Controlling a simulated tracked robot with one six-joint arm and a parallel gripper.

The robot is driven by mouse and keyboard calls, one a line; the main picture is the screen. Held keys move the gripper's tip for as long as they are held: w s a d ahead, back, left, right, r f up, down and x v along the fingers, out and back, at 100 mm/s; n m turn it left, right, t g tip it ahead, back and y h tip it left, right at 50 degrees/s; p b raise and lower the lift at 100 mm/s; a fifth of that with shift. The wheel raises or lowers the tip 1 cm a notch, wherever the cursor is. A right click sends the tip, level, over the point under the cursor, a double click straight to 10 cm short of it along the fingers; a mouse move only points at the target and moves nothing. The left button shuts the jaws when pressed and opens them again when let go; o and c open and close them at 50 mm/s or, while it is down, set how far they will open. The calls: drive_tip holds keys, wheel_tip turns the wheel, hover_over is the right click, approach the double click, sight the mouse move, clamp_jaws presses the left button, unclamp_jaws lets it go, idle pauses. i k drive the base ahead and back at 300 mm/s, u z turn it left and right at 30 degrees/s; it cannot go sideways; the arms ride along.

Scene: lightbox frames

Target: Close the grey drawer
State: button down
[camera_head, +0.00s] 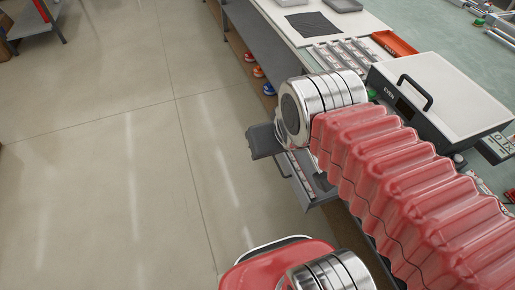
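The grey drawer (322,199) sticks out from under the bench at the centre of the head view, so it stands open. Small light items show inside it. My arm's red ribbed sleeve and silver joint cover much of it and of the bench front. My gripper (263,141) seems to be the dark grey part left of the silver joint, close above and beside the drawer's outer end. Its fingertips cannot be made out, and I cannot tell whether it touches the drawer.
The bench carries a white and dark case with a black handle (416,92), an orange-red tray (394,43) and a black mat (313,24). Red and blue items (258,71) sit low beneath the bench. The floor (110,150) at left is clear.

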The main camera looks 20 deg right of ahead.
sight(304, 160)
drive_tip(key=u, duration=0.7)
drive_tip(key=i, duration=0.9)
drive_tip(key=u, duration=0.7)
